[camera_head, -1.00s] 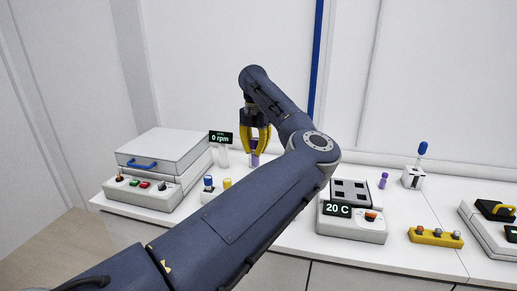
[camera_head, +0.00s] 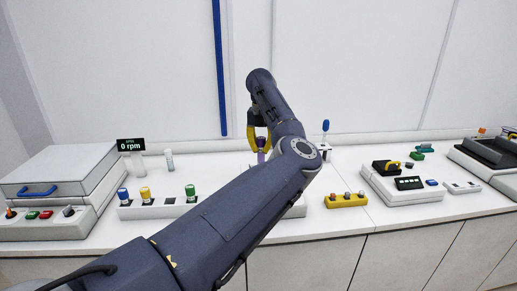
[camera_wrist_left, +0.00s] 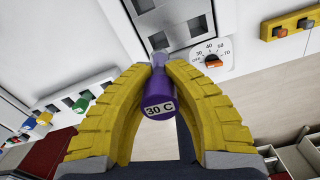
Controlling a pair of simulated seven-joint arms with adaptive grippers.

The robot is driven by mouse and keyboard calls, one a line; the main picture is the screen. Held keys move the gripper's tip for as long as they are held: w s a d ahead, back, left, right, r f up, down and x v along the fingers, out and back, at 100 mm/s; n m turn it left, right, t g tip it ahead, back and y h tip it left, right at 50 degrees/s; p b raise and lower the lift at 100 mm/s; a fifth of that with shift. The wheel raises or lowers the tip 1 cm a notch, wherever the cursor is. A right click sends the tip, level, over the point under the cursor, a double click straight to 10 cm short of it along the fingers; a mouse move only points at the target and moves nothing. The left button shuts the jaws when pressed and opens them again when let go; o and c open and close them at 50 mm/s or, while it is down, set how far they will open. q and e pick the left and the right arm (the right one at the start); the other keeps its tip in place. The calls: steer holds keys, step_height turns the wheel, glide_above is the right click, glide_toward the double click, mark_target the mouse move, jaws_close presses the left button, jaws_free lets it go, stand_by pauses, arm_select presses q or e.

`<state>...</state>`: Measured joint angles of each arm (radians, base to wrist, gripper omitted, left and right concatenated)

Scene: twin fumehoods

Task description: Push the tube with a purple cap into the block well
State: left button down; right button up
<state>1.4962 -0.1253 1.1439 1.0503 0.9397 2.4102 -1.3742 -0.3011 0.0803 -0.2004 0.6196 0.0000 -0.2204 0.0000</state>
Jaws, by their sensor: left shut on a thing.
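The purple-capped tube (camera_wrist_left: 158,98) is between the fingers of my left gripper (camera_wrist_left: 160,75) in the left wrist view. Its cap reads "30 C" and faces the camera. My left gripper is shut on it; in the head view the gripper (camera_head: 260,142) shows above the counter with the purple cap (camera_head: 261,143) between its yellow fingers. The grey block (camera_wrist_left: 192,32) with dark square wells lies past the tube's far end in the wrist view. I cannot tell whether the tube touches a well. In the head view my arm hides most of the block. My right gripper is out of view.
An orange dial (camera_wrist_left: 212,62) sits beside the block. A rack (camera_head: 165,211) with blue, yellow and green caps stands left of my arm. A clear tube (camera_head: 169,160) stands behind it. A yellow button box (camera_head: 346,201) and a black-topped device (camera_head: 400,183) stand at right.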

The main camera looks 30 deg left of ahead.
arm_select(q)
steer(key=shift+a+n, duration=0.1)
steer(key=shift+n, duration=0.2)
steer(key=shift+f, duration=2.9)
steer(key=shift+f, duration=3.4)
steer(key=c, duration=1.9)
jaws_free()
steer(key=o, duration=0.5)
step_height(320, 180, up, 12)
steer(key=shift+s+f, duration=0.1)
